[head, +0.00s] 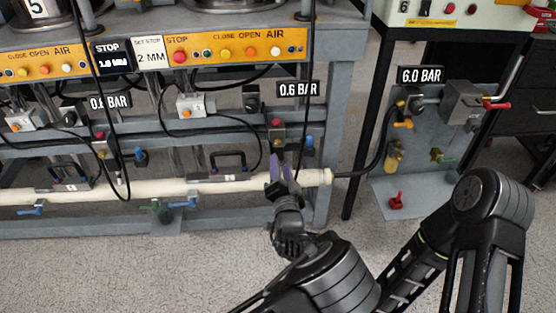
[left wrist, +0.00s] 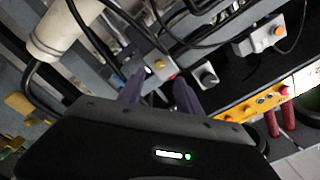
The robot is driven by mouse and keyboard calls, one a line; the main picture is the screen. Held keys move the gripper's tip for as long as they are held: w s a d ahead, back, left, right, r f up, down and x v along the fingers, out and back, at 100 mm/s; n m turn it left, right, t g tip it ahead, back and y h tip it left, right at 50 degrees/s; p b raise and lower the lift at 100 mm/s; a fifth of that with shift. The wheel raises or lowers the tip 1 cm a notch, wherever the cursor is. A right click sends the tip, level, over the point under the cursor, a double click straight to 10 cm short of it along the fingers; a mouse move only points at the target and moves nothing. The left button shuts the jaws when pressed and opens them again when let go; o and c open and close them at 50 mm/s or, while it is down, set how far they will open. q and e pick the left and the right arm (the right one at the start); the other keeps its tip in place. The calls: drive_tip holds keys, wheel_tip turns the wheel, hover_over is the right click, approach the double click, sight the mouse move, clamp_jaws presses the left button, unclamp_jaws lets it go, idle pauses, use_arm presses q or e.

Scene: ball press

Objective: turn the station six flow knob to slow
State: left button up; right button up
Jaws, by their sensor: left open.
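My left gripper (head: 281,160) is open and empty, in front of the pipe frame below the right-hand 0.6 BAR label. Its purple fingers also show in the left wrist view (left wrist: 157,82), spread apart. Just beyond them is a small valve block with a red top (head: 277,124); its yellow knob shows in the left wrist view (left wrist: 158,64). A black knob (head: 251,97) sits up and left of it and also shows in the left wrist view (left wrist: 207,76). A blue knob (head: 309,142) is to the right. No flow or slow marking is readable. My right gripper is not in view.
A cream pipe (head: 225,184) crosses low by the gripper. Black cables hang around it. An orange button panel (head: 235,49) is above. A 6.0 BAR panel (head: 425,130) with red, yellow and green valves stands right. Grey floor lies in front.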

sight(277, 145)
use_arm(q)
drive_tip(key=shift+w, duration=0.1)
drive_tip(key=w, duration=0.2)
drive_tip(key=w+a+b, duration=0.1)
drive_tip(key=w, duration=0.4)
drive_tip(key=shift+w+a, duration=0.15)
drive_tip(key=shift+w, duration=0.1)
clamp_jaws()
idle(0.5)
